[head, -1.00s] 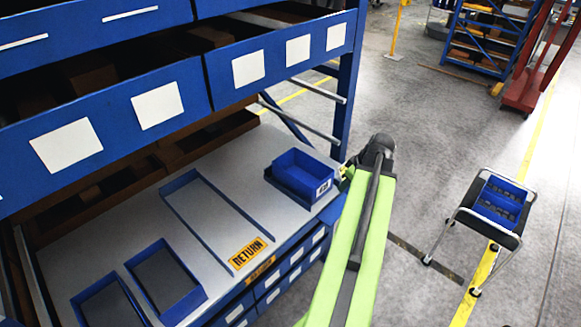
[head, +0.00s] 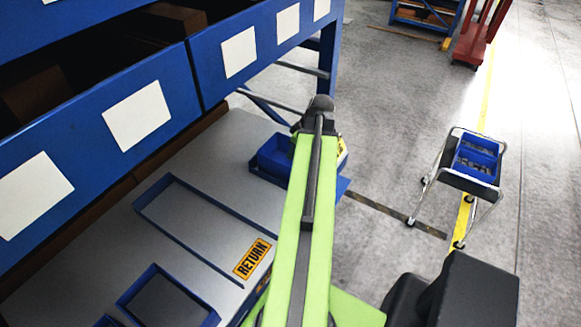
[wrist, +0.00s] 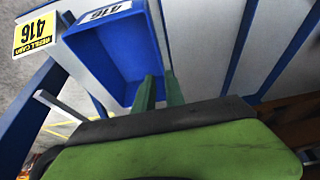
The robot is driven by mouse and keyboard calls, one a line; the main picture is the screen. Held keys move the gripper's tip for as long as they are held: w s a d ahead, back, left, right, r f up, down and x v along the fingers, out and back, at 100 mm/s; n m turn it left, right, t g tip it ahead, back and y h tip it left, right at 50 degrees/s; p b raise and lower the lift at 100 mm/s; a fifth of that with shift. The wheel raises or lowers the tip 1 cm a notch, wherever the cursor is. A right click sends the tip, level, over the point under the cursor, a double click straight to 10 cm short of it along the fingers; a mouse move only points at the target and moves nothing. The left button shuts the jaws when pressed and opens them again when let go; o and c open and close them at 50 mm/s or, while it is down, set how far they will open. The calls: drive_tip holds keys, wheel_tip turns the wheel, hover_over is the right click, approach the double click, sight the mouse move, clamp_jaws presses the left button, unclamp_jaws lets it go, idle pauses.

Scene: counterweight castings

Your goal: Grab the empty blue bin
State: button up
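The empty blue bin (head: 270,158) stands at the far right corner of the grey shelf in the head view, its right part hidden behind my arm. In the wrist view the bin (wrist: 112,52) shows its bare blue inside and a white label reading 416. My gripper (wrist: 159,90) has two green fingers with a gap between them at the bin's near right corner. The left finger overlaps the bin's inside and the right finger lies just outside its side wall. Contact is not clear. The fingertips are hidden in the head view.
A yellow 416 card (wrist: 35,33) is beside the bin. A long outlined bay (head: 205,220) with a RETURN label (head: 252,259) lies on the shelf. Blue shelf fronts (head: 140,115) overhang it. A wheeled stand (head: 468,182) holding filled blue bins is on the right floor.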

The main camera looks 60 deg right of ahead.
sight(282, 171)
drive_tip(key=b+x, duration=0.7)
drive_tip(key=x, duration=0.2)
drive_tip(key=shift+f, duration=0.35)
drive_tip(key=b+x, duration=0.5)
drive_tip(key=shift+f, duration=0.15)
clamp_jaws()
drive_tip(key=shift+r, duration=0.25)
idle(0.5)
